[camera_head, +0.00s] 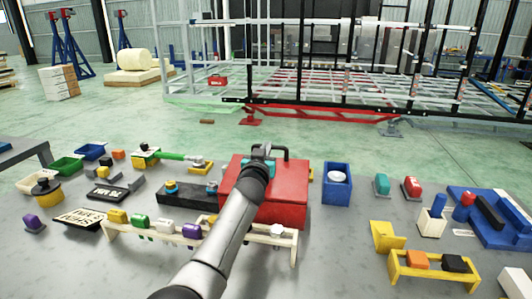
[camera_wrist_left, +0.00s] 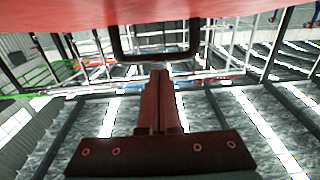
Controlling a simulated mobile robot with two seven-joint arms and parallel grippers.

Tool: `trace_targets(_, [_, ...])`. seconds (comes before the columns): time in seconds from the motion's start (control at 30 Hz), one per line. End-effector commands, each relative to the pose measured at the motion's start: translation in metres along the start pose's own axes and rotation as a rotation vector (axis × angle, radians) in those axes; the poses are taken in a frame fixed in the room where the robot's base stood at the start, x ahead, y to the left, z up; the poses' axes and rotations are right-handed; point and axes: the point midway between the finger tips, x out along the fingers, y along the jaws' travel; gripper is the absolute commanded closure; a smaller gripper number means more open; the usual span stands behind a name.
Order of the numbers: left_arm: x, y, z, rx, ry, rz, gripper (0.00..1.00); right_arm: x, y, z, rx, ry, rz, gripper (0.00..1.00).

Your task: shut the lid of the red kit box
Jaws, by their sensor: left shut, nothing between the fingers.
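The red kit box (camera_head: 288,208) stands in the middle of the bench. Its red top looks flat and lies over the body; I cannot tell whether a gap remains at the rim. A black handle (camera_head: 286,152) stands at the far side of the top. My left arm reaches across the box and hides part of its top and front. My left gripper (camera_head: 265,149) is shut and empty just beside the handle. In the left wrist view its closed fingers (camera_wrist_left: 158,78) point toward the handle (camera_wrist_left: 153,58), with the red surface (camera_wrist_left: 130,14) along the upper edge. My right gripper is out of view.
A wooden rack (camera_head: 160,234) with coloured pieces stands in front of the box. A blue holder (camera_head: 337,184) is close on its right, a black block (camera_head: 190,195) on its left. A yellow tray (camera_head: 435,268) lies front right. Grey bench shows between blue holder and tray.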

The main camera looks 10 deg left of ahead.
Motion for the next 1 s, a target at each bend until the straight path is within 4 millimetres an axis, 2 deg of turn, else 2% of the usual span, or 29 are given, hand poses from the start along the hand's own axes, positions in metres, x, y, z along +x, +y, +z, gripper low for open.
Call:
trace_targets(0.37, [0.001, 0.000, 0.000, -0.001, -0.001, 0.000, 1.00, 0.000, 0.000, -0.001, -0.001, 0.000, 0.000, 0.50])
trace_targets(0.5, [0.004, 0.000, 0.001, -0.001, -0.028, 0.000, 1.00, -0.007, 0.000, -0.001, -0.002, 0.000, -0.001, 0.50])
trace_targets(0.7, [0.013, 0.000, 0.010, -0.001, -0.126, -0.001, 1.00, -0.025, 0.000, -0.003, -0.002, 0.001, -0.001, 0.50])
trace_targets(1.0, [0.021, -0.001, 0.027, -0.002, -0.231, -0.002, 1.00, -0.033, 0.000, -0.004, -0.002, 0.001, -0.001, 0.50])
